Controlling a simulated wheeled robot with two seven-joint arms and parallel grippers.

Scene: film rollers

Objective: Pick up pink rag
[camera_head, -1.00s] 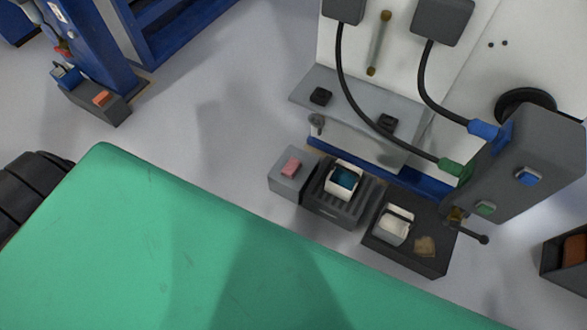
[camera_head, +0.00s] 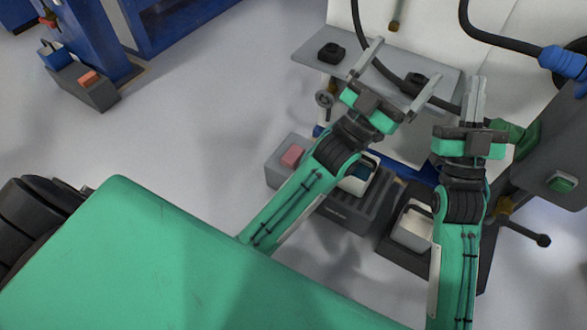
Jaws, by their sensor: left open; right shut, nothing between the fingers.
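A small pink block-like thing, likely the pink rag (camera_head: 293,156), lies on top of a grey box (camera_head: 278,175) at the centre, left of my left arm. My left gripper (camera_head: 408,60) is open and empty, up and right of the pink rag, in front of the grey shelf of the machine. My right gripper (camera_head: 477,84) is shut with nothing in it, further right, near the green connector. Neither gripper touches the rag.
A white container (camera_head: 357,180) is partly hidden behind my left arm; another (camera_head: 411,228) stands beside my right arm. The grey machine shelf (camera_head: 330,72) carries black knobs. A dark box with an orange item (camera_head: 89,78) stands far left. Open floor lies left.

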